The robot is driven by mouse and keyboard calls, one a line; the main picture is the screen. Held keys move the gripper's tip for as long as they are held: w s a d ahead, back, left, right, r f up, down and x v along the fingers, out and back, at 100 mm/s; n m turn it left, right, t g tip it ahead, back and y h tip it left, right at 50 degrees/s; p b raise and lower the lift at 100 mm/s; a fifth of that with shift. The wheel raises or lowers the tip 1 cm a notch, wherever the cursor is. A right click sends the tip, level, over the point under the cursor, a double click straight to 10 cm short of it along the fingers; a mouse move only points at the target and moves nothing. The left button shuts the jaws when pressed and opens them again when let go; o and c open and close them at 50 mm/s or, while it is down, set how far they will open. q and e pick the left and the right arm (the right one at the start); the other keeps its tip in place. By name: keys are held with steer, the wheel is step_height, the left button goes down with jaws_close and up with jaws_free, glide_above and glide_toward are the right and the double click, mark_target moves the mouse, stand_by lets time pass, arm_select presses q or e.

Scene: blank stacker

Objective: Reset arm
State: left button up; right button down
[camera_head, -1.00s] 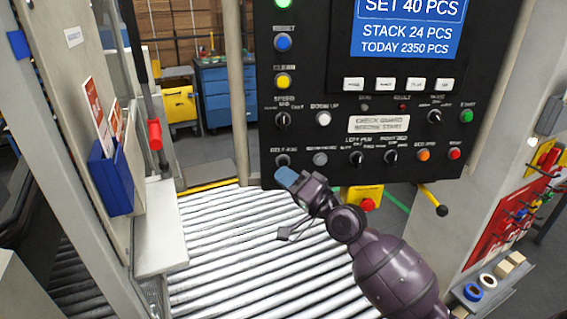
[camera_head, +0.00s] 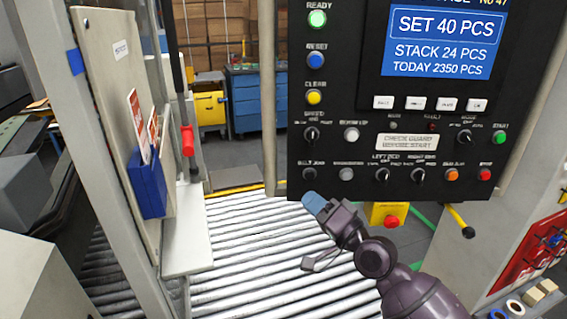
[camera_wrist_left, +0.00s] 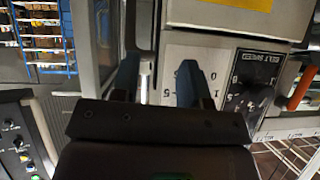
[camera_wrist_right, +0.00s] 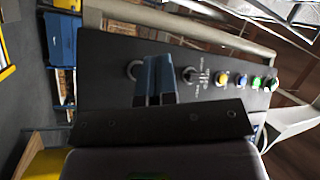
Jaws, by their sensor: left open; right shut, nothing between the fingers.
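My right gripper (camera_head: 315,204) has blue fingertips that are shut with nothing between them. It is at the lower left corner of the black control panel (camera_head: 350,188), by the belt jog knob (camera_head: 309,174); I cannot tell whether it touches. In the right wrist view the shut fingers (camera_wrist_right: 159,82) lie over the panel (camera_wrist_right: 105,75), near a round knob (camera_wrist_right: 134,70). My left gripper is outside the head view. In the left wrist view its blue fingers (camera_wrist_left: 156,82) are apart and empty, in front of a pale plate with a dial (camera_wrist_left: 248,97).
A roller conveyor (camera_head: 260,235) runs below the panel. A pale post with a blue document holder (camera_head: 150,184) and a red handle (camera_head: 187,140) stand at the left. A yellow box with a red button (camera_head: 388,215) and a yellow lever (camera_head: 458,218) are below the panel.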

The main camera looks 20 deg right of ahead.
steer(key=s+f+n+g+h, duration=0.2)
steer(key=s+f, duration=0.5)
steer(key=f, duration=0.3)
steer(key=s+d+f+n+g+h, duration=0.1)
steer(key=s+f+n+g+h, duration=0.2)
steer(key=s+f, duration=0.4)
steer(key=s+f+n+g+h, duration=0.2)
steer(key=s+f, duration=0.5)
steer(key=f, duration=0.6)
steer(key=shift+s+d+n+g+h, duration=0.2)
steer(key=shift+n+g+h, duration=0.1)
steer(key=shift+n, duration=0.4)
